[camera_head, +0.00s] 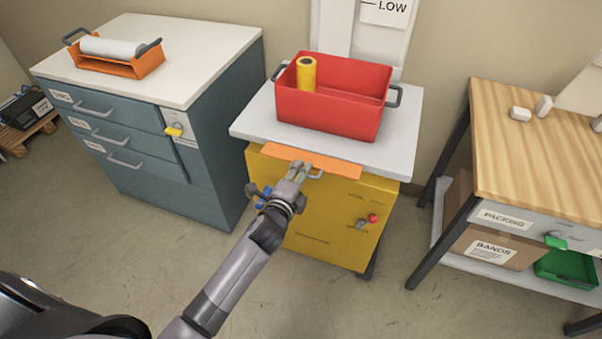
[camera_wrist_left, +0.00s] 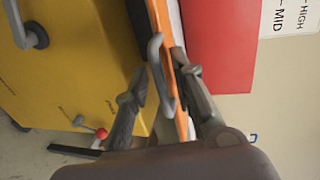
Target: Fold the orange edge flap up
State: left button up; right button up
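The orange edge flap (camera_head: 335,167) is a narrow strip along the front top edge of the yellow cabinet (camera_head: 325,215), just below its grey top. It also shows in the left wrist view as an orange band (camera_wrist_left: 166,20). A grey bar handle (camera_wrist_left: 157,62) stands out from the flap. My left gripper (camera_head: 300,170) is at the handle. In the left wrist view its two fingers (camera_wrist_left: 161,66) stand apart, one on each side of the handle, with gaps visible. The fingertips hide part of the flap. My right gripper is not in view.
A red bin (camera_head: 330,112) with a yellow roll (camera_head: 306,74) stands on the grey top (camera_head: 405,135) behind the flap. A knob with a red tip (camera_head: 367,221) juts from the cabinet front. A teal drawer cabinet (camera_head: 210,150) stands left, a wooden packing table (camera_head: 530,160) right.

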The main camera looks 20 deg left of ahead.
pick_arm(q)
grip_shut()
dwell(0.6)
